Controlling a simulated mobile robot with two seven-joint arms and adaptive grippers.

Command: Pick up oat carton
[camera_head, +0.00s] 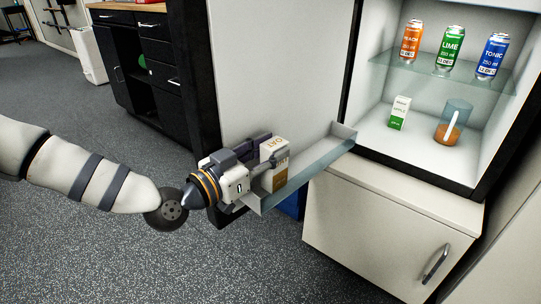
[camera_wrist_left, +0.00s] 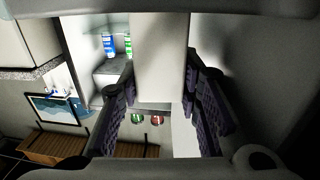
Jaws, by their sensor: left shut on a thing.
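The oat carton (camera_head: 275,163) is a small white carton with brown on its lower front, upright at the near end of the open fridge's door shelf (camera_head: 320,173). My left gripper (camera_head: 262,160) reaches in from the left and is shut on the carton, with a finger along its side. In the left wrist view, a pale upright face, which looks like the carton (camera_wrist_left: 160,55), fills the space between the dark ridged fingers. The carton's base is partly hidden behind the shelf's rim. My right gripper is not in view.
In the fridge, peach (camera_head: 411,40), lime (camera_head: 450,51) and tonic (camera_head: 492,56) cans stand on a glass shelf. Below are a green-and-white carton (camera_head: 399,113) and a glass jug (camera_head: 453,120). A white cabinet (camera_head: 375,235) stands beneath. Open floor (camera_head: 110,250) lies left.

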